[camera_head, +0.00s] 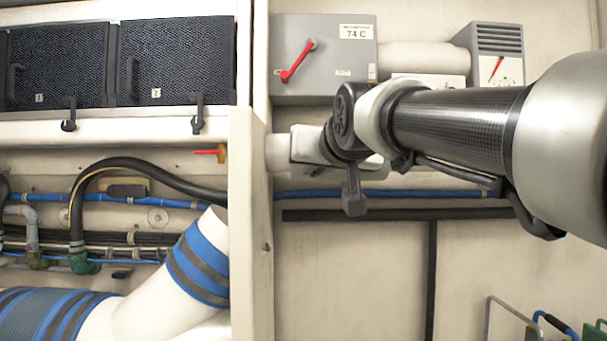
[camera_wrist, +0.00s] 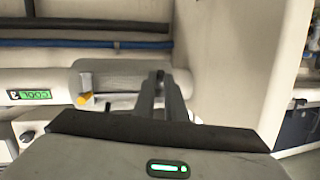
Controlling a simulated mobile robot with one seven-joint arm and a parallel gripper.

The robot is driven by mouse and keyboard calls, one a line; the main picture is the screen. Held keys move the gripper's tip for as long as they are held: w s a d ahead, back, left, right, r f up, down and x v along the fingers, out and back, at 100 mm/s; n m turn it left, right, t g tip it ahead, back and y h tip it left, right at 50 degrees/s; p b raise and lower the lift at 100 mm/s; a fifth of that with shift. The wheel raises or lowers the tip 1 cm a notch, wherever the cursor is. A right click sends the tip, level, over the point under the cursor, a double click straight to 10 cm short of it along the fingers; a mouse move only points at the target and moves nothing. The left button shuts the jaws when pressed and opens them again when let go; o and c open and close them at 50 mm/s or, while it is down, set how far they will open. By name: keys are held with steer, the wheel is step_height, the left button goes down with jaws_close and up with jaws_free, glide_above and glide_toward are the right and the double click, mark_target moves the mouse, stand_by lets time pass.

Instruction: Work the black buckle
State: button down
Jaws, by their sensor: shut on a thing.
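My gripper (camera_wrist: 165,92) is seen in the wrist view, its two dark grey fingers close together in front of a grey case (camera_wrist: 118,78). It is shut on a small dark piece between the fingertips, which I take for the black buckle (camera_wrist: 160,76); its shape is mostly hidden by the fingers. In the head view the grey case (camera_head: 308,145) shows beside my wrist, and my arm hides what is held.
A white pipe (camera_wrist: 45,88) with a COOL label runs into the case, beside a yellow lever (camera_wrist: 85,99). Blue (camera_head: 450,193) and black (camera_head: 385,215) pipes run below. A partition edge (camera_head: 250,230) stands left. A grey box (camera_head: 325,80) with a red handle (camera_head: 297,62) sits above.

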stand_by(0.3)
steer(key=c, duration=1.8)
jaws_free()
steer(key=p+v, duration=0.2)
steer(key=v, duration=1.5)
steer(key=shift+s, duration=0.25)
